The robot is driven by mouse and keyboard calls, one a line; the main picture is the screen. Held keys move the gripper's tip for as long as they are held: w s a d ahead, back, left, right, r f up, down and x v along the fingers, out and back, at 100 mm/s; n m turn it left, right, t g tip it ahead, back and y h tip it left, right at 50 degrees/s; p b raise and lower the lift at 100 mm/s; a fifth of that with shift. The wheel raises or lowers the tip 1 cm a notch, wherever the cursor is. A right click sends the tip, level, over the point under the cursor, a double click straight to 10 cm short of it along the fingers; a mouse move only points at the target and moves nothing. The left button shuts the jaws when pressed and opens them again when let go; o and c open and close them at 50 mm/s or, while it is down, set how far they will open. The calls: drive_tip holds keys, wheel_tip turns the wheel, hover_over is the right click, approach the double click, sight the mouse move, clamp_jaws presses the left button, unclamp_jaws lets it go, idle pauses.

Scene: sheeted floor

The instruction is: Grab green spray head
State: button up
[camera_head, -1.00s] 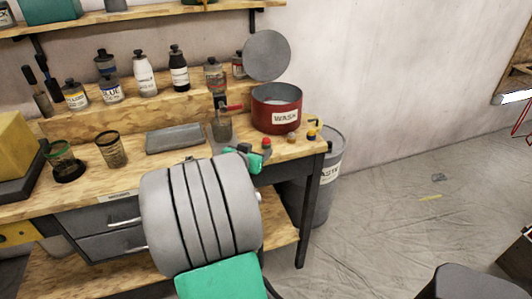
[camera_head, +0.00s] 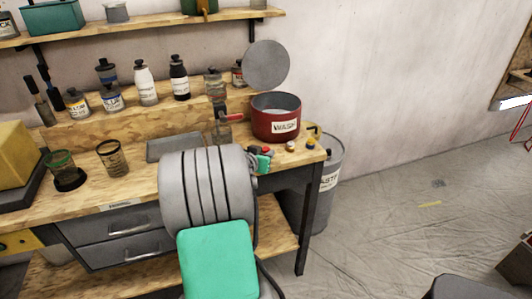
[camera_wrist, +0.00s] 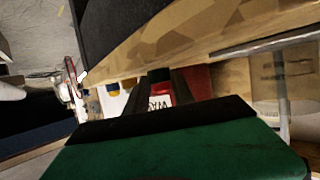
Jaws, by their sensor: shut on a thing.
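My gripper (camera_wrist: 160,78) is at the front right of the workbench, its two dark fingers close together. They close on a small dark-looking piece (camera_wrist: 159,74) at their tips. Its colour is too dark to make out, so I cannot tell for certain that it is the green spray head. In the head view my arm hides the fingertips. Small green parts (camera_head: 262,163) show beside a red cap (camera_head: 266,150); I cannot tell whether any belong to a spray head. A tan cap (camera_head: 291,146) and a yellow and blue cap (camera_head: 311,144) stand to the right.
The red WASH pot (camera_head: 276,127) stands behind the caps with its lid raised; it also shows in the wrist view (camera_wrist: 196,80). A grey waste drum (camera_head: 331,175) stands right of the bench. Bottles (camera_head: 145,85) line the riser. Floor at right is mostly clear.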

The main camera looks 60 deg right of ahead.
clamp_jaws()
